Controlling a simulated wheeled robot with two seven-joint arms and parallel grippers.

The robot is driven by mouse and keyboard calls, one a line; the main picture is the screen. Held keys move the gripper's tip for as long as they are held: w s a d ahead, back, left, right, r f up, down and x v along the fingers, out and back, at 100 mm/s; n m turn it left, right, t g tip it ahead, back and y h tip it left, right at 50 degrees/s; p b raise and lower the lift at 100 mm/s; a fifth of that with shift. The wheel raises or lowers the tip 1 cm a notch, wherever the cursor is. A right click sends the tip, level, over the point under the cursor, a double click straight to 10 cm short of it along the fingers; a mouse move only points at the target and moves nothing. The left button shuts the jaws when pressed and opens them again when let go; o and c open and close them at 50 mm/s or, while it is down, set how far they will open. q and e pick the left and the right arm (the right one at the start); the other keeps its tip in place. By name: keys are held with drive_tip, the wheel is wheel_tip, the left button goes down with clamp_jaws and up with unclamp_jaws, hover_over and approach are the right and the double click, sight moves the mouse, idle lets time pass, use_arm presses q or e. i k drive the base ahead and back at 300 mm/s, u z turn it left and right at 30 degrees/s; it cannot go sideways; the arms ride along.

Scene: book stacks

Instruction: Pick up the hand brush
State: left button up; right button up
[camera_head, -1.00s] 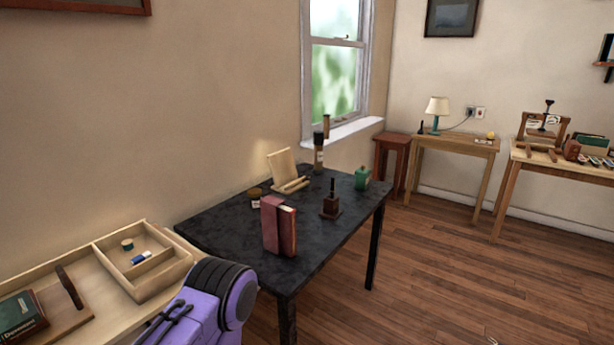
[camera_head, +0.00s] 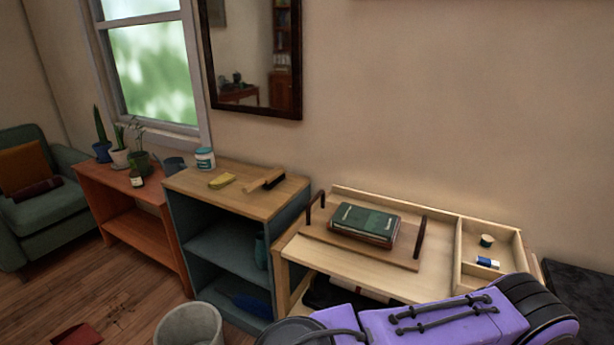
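The hand brush (camera_head: 263,181) lies on the wooden top of a teal cabinet (camera_head: 236,199), left of the picture's middle. It has a light wooden body and what look like dark bristles at its right end. It lies near the cabinet's right side, with no gripper near it. Neither of my grippers is in view. A purple and black part of my own body fills the bottom right.
A yellow sponge (camera_head: 222,181) and white-and-teal tin (camera_head: 205,158) share the cabinet top. A tray with books (camera_head: 365,224) sits on the wooden table to the right. A grey bin (camera_head: 188,326) stands on the floor before the cabinet.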

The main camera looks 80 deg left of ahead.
sight(271, 178)
drive_tip(key=u, duration=2.8)
